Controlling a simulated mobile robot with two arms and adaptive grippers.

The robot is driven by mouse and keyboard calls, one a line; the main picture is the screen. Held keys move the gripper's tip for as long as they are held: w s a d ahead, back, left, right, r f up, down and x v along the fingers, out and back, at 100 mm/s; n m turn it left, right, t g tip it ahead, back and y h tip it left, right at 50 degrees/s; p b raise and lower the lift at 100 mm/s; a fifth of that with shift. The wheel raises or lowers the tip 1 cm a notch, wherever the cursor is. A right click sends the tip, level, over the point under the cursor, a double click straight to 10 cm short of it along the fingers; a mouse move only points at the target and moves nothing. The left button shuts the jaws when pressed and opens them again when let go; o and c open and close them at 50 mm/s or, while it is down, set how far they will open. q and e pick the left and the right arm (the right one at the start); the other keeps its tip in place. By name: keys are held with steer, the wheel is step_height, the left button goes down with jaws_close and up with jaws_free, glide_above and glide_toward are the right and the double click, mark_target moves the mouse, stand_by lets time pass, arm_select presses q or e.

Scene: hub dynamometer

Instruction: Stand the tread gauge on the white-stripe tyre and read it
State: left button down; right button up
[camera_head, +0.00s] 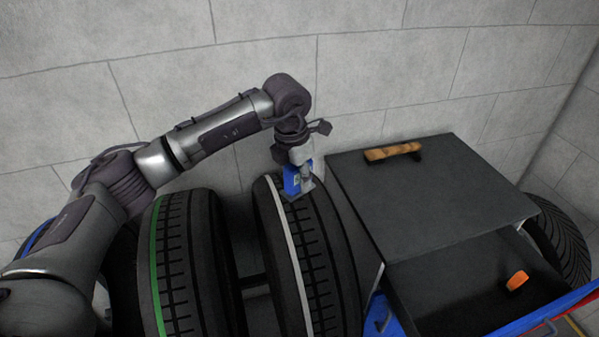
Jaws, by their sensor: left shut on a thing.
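The white-stripe tyre (325,262) stands upright in the middle, with a white line around its tread. My left gripper (297,180) is at the top of this tyre and is shut on the blue tread gauge (291,181). The gauge is at the tread surface near the white stripe; I cannot tell whether its foot touches the rubber. The gripper partly hides the gauge, and its reading cannot be made out. My right gripper is not in view.
A green-stripe tyre (183,262) stands to the left, with a gap between the two. A dark cabinet (430,200) with a wooden handle (393,151) and an open drawer holding an orange item (517,280) is close on the right. Another tyre (562,240) stands behind it.

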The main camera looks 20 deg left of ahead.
arm_select(q)
steer(key=shift+f, duration=0.9)
steer(key=shift+a, duration=0.1)
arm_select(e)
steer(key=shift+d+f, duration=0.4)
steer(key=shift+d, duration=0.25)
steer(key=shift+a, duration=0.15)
arm_select(q)
steer(key=shift+f+b, duration=0.15)
steer(key=shift+b, duration=0.25)
steer(key=shift+f, duration=0.1)
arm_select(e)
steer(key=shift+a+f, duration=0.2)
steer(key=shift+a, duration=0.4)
arm_select(q)
steer(key=shift+f+b, duration=0.4)
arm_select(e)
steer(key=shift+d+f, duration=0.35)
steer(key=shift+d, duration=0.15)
arm_select(q)
steer(key=c, duration=0.8)
jaws_free()
steer(key=shift+o, duration=0.2)
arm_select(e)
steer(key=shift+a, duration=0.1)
